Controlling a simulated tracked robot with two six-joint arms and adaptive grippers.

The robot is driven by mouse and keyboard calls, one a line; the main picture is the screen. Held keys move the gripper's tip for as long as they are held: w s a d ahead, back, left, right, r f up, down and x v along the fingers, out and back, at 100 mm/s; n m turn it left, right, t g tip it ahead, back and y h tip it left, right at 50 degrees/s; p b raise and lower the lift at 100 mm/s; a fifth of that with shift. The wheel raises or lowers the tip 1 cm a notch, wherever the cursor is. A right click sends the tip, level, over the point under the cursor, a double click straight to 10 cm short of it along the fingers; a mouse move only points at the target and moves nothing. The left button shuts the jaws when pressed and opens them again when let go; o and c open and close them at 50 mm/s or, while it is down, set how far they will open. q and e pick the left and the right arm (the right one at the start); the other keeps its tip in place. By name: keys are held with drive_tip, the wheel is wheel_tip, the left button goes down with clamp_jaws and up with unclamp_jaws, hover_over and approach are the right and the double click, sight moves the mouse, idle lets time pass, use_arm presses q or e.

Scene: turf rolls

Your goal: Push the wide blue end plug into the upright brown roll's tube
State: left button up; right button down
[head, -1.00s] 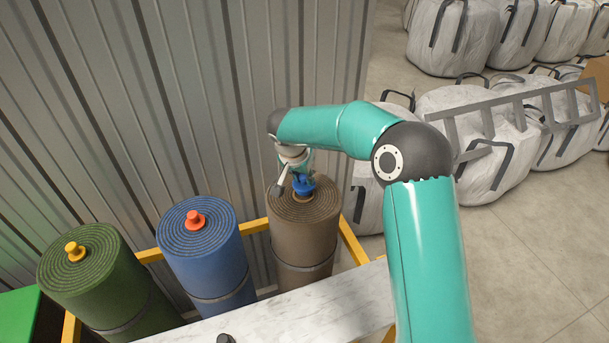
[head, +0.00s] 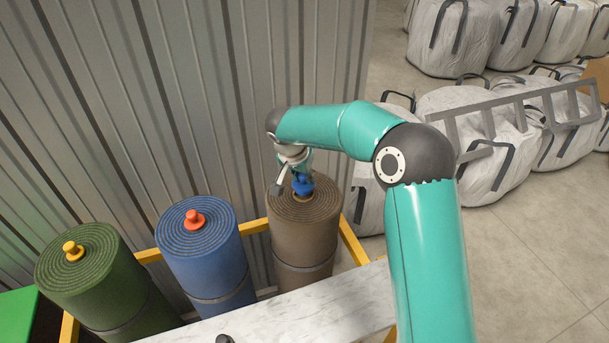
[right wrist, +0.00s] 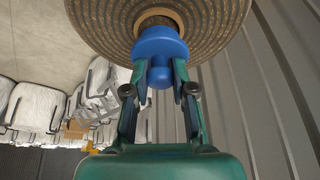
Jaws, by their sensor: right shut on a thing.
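The upright brown roll (head: 304,235) stands at the right end of a row of rolls, its tan tube mouth (right wrist: 144,17) facing up. My right gripper (right wrist: 160,75) is shut on the blue end plug (right wrist: 160,44) by its narrower knob. In the head view the plug (head: 302,186) is at the middle of the roll's top, partly behind my gripper. In the right wrist view the plug's wide part overlaps the near side of the tube mouth, and part of the opening shows beyond it. I cannot tell whether it touches the rim. My left gripper is not in view.
A blue roll (head: 205,255) with a red plug (head: 194,219) and a green roll (head: 95,285) with a yellow plug (head: 72,250) stand to the left. A yellow frame (head: 352,243) surrounds the rolls. A corrugated wall (head: 200,100) is behind; a pale marble-look top (head: 300,310) is in front.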

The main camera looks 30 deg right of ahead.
drive_tip(key=shift+b, duration=0.6)
idle(0.6)
drive_tip(key=shift+s, duration=0.1)
drive_tip(key=shift+s+f+b, duration=0.3)
drive_tip(key=shift+f+b, duration=0.1)
drive_tip(key=shift+b, duration=0.4)
drive_tip(key=shift+w+f, duration=0.1)
drive_tip(key=shift+f, duration=0.1)
drive_tip(key=shift+w+f, duration=0.1)
drive_tip(key=shift+w, duration=0.3)
drive_tip(key=shift+s+r, duration=0.2)
drive_tip(key=shift+r, duration=0.3)
drive_tip(key=shift+w+b, duration=0.1)
drive_tip(key=shift+b, duration=0.7)
idle(1.2)
